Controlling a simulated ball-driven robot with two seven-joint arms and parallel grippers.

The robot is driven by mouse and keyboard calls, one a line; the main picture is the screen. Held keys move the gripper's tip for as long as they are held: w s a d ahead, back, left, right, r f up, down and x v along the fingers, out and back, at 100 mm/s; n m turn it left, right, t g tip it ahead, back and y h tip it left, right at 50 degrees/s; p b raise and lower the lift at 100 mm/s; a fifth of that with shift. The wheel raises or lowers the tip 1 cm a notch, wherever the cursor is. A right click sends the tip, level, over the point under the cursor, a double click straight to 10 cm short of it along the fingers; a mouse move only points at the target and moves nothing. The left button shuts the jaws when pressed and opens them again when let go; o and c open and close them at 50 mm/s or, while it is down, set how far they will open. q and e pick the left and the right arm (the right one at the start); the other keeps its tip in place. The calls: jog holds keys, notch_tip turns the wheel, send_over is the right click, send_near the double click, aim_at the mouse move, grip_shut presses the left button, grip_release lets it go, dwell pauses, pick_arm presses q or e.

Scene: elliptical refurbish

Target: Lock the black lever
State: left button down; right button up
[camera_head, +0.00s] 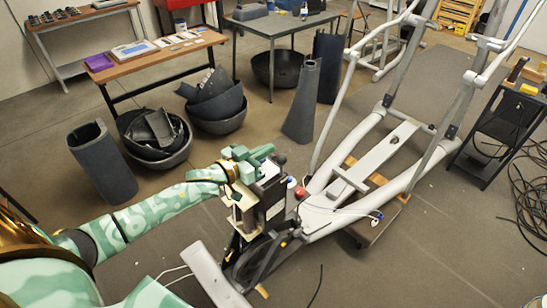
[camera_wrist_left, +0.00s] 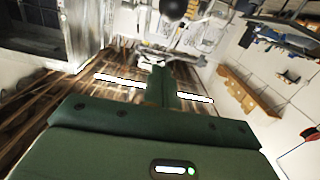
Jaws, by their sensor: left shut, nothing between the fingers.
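My left gripper (camera_head: 262,153) is at the elliptical machine's black and grey front housing (camera_head: 270,196), just above its top. Its green fingers are shut with nothing between them; they also show in the wrist view (camera_wrist_left: 162,85). A small black knob (camera_head: 281,160), which looks like the end of the black lever, is just to the right of the fingertips. In the wrist view a dark round knob (camera_wrist_left: 173,8) is at the top edge, beyond the fingertips and apart from them in the picture. The lever's shaft is mostly hidden. My right gripper is not in view.
The elliptical's grey frame (camera_head: 370,135) stretches to the upper right. A red knob (camera_head: 299,192) and a white cable are beside the housing. Dark bins (camera_head: 155,150) and a wooden bench (camera_head: 160,53) stand at the back left. Black cables (camera_head: 530,195) lie at right.

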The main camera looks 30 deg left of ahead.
aim_at(282, 162)
pick_arm(q)
jog(key=shift+w+d+f+b, duration=0.25)
jog(key=shift+w+f, duration=0.2)
jog(key=shift+f, duration=0.25)
jog(key=shift+w+d+f+b, duration=0.15)
jog(key=shift+w+f+b, duration=0.15)
jog(key=shift+w+f, duration=0.3)
jog(key=shift+w+d+f+b, duration=0.25)
jog(key=shift+w+f, duration=0.1)
jog(key=shift+f, duration=0.4)
notch_tip(282, 162, down, 3)
jog(key=shift+f+b, duration=0.1)
jog(key=shift+b, duration=0.75)
jog(key=shift+s, duration=0.1)
